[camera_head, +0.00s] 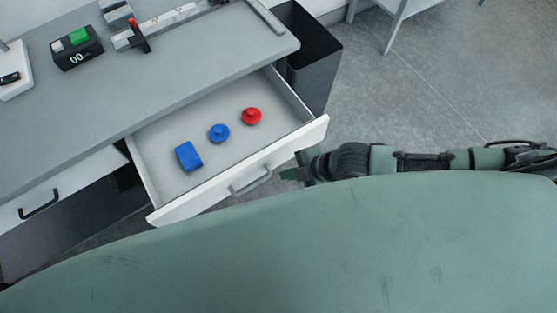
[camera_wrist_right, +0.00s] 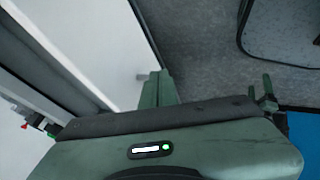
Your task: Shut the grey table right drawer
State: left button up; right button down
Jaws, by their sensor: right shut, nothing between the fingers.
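The grey table's right drawer (camera_head: 220,184) stands pulled out, its white front facing my body. A grey bar handle (camera_head: 250,180) is on that front. Inside lie a blue block (camera_head: 188,156), a blue knob-like piece (camera_head: 218,133) and a red knob-like piece (camera_head: 251,116). My right gripper (camera_head: 290,174) is shut and empty, just outside the drawer front, right of the handle. In the right wrist view, the shut fingers (camera_wrist_right: 157,80) are close to a white panel (camera_wrist_right: 95,45); I cannot tell whether they touch it. My left gripper is out of view.
The grey table (camera_head: 130,95) holds a black box with a green button (camera_head: 77,46) and a ruler-like device (camera_head: 160,25). A left drawer (camera_head: 75,185) with a dark handle seems shut. A dark bin (camera_head: 312,60) stands right of the table. Floor at the right is clear.

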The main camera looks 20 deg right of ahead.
aim_at(268, 165)
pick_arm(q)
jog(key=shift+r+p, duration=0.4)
pick_arm(e)
jog(key=w, duration=0.1)
jog(key=w+a, duration=0.1)
jog(key=w, duration=0.2)
jog(key=shift+a+f, duration=0.25)
jog(key=shift+f, duration=0.05)
jog(key=shift+w, duration=0.1)
